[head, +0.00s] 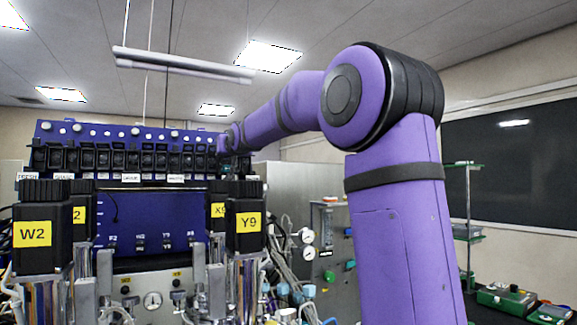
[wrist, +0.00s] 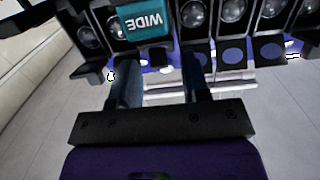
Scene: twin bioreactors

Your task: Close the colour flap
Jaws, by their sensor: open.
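A teal piece marked "WIDE" (wrist: 146,22) shows upside down at the top of the wrist view, on a row of black units with round glassy lenses. Several black plates with blue discs (wrist: 233,54) stick out below the lenses to its right. I cannot tell which of these is the colour flap. Whether a finger touches a plate is unclear. In the head view my gripper is small and mostly hidden at the right end of the row of black units (head: 133,158).
The blue panel (head: 150,222) stands below the row. Black blocks labelled W2 (head: 33,233) and Y9 (head: 248,221) stand in front of it on metal columns. Tubes and a grey cabinet (head: 328,232) with gauges are to the right.

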